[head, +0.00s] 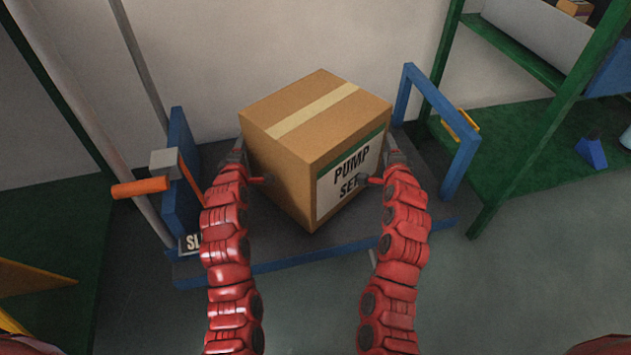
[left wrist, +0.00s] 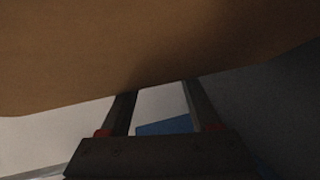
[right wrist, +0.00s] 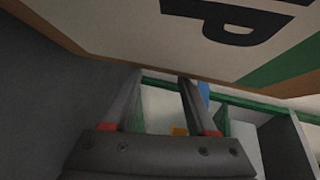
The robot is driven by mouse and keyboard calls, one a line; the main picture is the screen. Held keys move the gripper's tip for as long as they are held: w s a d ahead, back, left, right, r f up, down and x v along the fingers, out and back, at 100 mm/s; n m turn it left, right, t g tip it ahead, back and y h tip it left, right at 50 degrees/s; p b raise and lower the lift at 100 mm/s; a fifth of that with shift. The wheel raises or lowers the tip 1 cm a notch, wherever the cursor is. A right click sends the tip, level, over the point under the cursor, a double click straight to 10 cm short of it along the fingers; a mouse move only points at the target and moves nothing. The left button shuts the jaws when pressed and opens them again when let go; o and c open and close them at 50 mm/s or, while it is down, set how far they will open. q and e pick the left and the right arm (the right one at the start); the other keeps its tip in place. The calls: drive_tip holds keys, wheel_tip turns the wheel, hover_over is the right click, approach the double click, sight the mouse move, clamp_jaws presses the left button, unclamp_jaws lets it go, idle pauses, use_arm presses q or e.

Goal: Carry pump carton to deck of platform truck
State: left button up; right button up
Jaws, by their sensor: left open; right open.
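The pump carton (head: 290,160), a brown box with a tan tape strip and a white and green "PUMP SET" label, is in the middle of the head view. It is over a dark, blue-edged deck (head: 420,205); I cannot tell whether it touches it. My left gripper (head: 240,152) is open at the carton's left side; its two fingers (left wrist: 160,100) are apart under brown cardboard in the left wrist view. My right gripper (head: 394,150) is open at the right side; its fingers (right wrist: 160,85) are apart beside the labelled face. The carton's underside is hidden.
A blue tube frame (head: 462,150) rises at the deck's right. A green shelf rack (head: 540,140) stands further right. Grey floor (head: 520,250) is clear at front right.

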sight(378, 155)
drive_tip(key=a+f, duration=0.1)
drive_tip(key=a+f+b, duration=0.1)
drive_tip(key=shift+a+y, duration=0.4)
use_arm(q)
drive_tip(key=shift+d+f+h, duration=0.2)
drive_tip(key=shift+d+f, duration=0.25)
drive_tip(key=shift+d, duration=0.2)
drive_tip(key=shift+d+f+h, duration=0.2)
drive_tip(key=shift+d+f, duration=0.25)
drive_tip(key=shift+d, duration=0.15)
use_arm(e)
drive_tip(key=shift+r, duration=0.15)
use_arm(q)
drive_tip(key=shift+w+a+r, duration=0.1)
drive_tip(key=shift+a+r, duration=0.15)
drive_tip(key=shift+a, duration=0.3)
drive_tip(key=shift+a+r, duration=0.2)
drive_tip(key=shift+a, duration=0.3)
drive_tip(key=shift+c, duration=0.3)
drive_tip(key=o, duration=0.4)
drive_tip(key=shift+a+r, duration=0.2)
drive_tip(key=shift+a, duration=0.25)
use_arm(e)
drive_tip(key=d, duration=0.1)
drive_tip(key=d+r, duration=0.1)
drive_tip(key=d, duration=0.1)
drive_tip(key=shift+w+d+r, duration=0.15)
drive_tip(key=shift+d+r, duration=0.15)
